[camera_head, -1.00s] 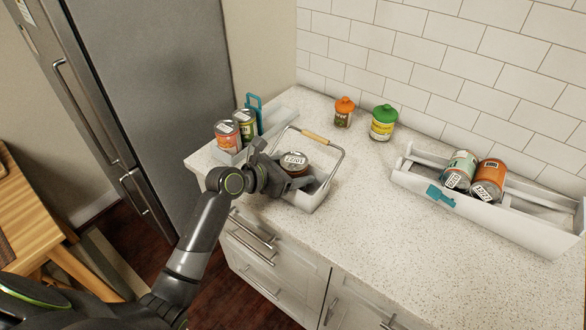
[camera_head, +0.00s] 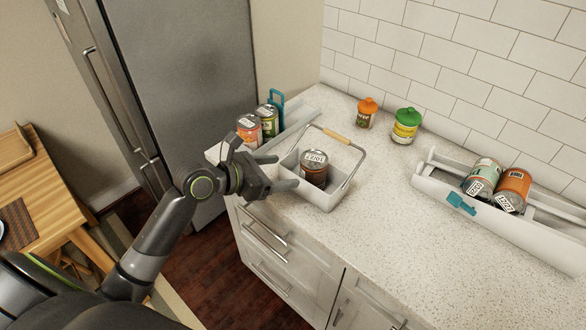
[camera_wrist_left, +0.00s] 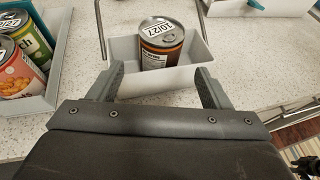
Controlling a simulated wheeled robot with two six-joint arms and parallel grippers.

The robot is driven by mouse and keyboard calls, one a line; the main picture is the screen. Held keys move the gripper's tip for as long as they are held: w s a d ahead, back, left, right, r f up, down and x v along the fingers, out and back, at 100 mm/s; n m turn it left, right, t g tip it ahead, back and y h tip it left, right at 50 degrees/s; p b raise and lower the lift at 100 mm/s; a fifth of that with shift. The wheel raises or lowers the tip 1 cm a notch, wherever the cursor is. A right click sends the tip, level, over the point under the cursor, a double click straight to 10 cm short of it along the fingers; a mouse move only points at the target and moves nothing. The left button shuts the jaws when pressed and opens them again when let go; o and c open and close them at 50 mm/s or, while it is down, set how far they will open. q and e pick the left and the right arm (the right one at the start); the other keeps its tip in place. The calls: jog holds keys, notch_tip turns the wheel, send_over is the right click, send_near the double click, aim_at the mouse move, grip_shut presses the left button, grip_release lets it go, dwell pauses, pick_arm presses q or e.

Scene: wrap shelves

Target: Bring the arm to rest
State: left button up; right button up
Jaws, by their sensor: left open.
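My left gripper (camera_head: 286,172) is open and empty at the left side of a white basket with a wooden handle (camera_head: 325,201). A dark can with a white label (camera_head: 313,173) stands upright in the basket, apart from the fingers. In the left wrist view, the open fingers (camera_wrist_left: 160,75) point at the basket (camera_wrist_left: 186,77), and the can (camera_wrist_left: 161,43) stands beyond them. My right gripper is not in view.
A tray with cans (camera_head: 301,118) stands at the back left of the counter. Two jars, orange-lidded (camera_head: 366,113) and green-lidded (camera_head: 405,126), stand by the wall. A white rack (camera_head: 437,191) with two lying cans is at right. The front counter is clear.

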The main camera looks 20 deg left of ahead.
pick_arm(q)
jog(key=shift+s+a+r, duration=0.25)
jog(key=shift+s+a, duration=0.1)
jog(key=shift+s, duration=0.15)
